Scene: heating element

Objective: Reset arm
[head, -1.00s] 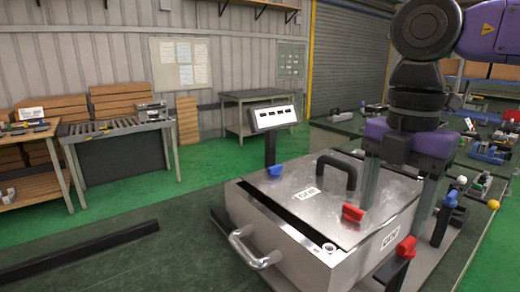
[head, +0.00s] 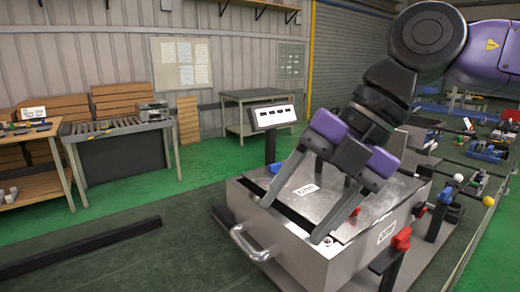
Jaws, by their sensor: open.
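My gripper (head: 291,222) is open and tilted, its two grey fingers spread over the top of the metal box (head: 276,252). One fingertip is near the box's left rim and the other near its front rim. I cannot tell whether they touch it. A blue clip (head: 274,168) shows at the back left edge. A red knob (head: 401,239) shows at the right side.
A small display panel (head: 271,116) stands on a post behind the box. A curved metal handle (head: 250,245) sticks out at the front left. A crowded bench (head: 470,210) lies to the right. The green floor (head: 130,195) at left is mostly clear.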

